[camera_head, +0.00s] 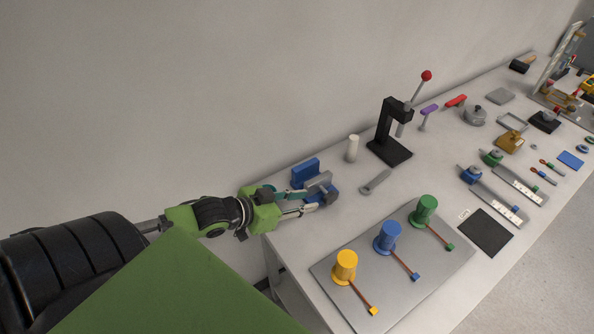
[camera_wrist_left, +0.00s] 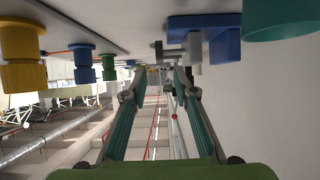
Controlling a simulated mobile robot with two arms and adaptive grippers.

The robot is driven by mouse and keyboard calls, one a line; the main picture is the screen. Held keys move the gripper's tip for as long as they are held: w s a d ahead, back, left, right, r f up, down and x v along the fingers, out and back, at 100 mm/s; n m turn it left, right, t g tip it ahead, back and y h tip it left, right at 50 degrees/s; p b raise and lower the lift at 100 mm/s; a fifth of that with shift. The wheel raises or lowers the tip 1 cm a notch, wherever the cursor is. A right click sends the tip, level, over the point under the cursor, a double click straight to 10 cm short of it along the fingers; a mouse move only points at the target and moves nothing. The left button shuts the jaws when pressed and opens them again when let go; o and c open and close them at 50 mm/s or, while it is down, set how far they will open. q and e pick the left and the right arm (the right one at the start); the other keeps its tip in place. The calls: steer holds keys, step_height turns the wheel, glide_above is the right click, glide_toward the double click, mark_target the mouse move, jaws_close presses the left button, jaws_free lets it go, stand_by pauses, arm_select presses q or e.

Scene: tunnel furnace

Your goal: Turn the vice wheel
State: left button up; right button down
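The vice is a small blue block with a grey jaw part (camera_head: 319,181) at the near left end of the table. Its blue block (camera_head: 305,171) stands behind the grey part. My left gripper (camera_head: 312,201) comes in from the left, right beside the vice; I cannot tell whether it touches. In the left wrist view, which is upside down, the fingers (camera_wrist_left: 155,85) are apart with nothing between them. There the blue vice body (camera_wrist_left: 222,45) is above and right of the fingers. I cannot make out the wheel clearly. My right gripper is not in view.
A grey plate (camera_head: 330,271) with yellow, blue and green cylinders lies in front. A teal round shape (camera_wrist_left: 285,18) shows top right in the wrist view.

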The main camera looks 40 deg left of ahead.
arm_select(q)
steer(key=shift+v, duration=0.95)
